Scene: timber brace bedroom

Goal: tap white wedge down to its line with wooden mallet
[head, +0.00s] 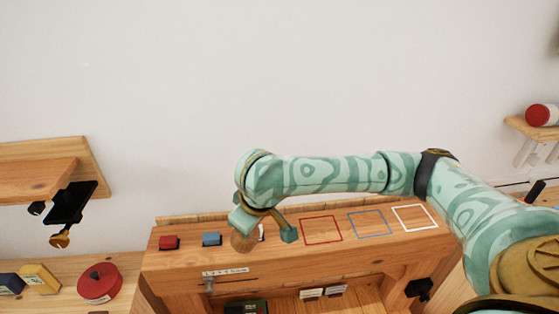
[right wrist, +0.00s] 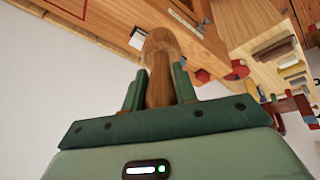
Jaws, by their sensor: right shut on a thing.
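My right gripper (head: 266,227) reaches in from the right over the workbench and is shut on the wooden mallet (head: 241,241). In the right wrist view the mallet (right wrist: 160,46) stands out beyond the two green fingers (right wrist: 158,84), its handle between them. The white wedge (head: 262,232) shows only as a small pale patch between the fingers, beside the mallet; the gripper hides most of it. I cannot tell if the mallet touches it, and its line cannot be made out. The red wedge (head: 169,242) and blue wedge (head: 211,239) stand to its left. My left gripper is not in view.
Red (head: 321,229), blue (head: 370,223) and white (head: 414,217) square outlines mark clear bench top at the right. A vise-like metal part (head: 209,284) is on the bench front.

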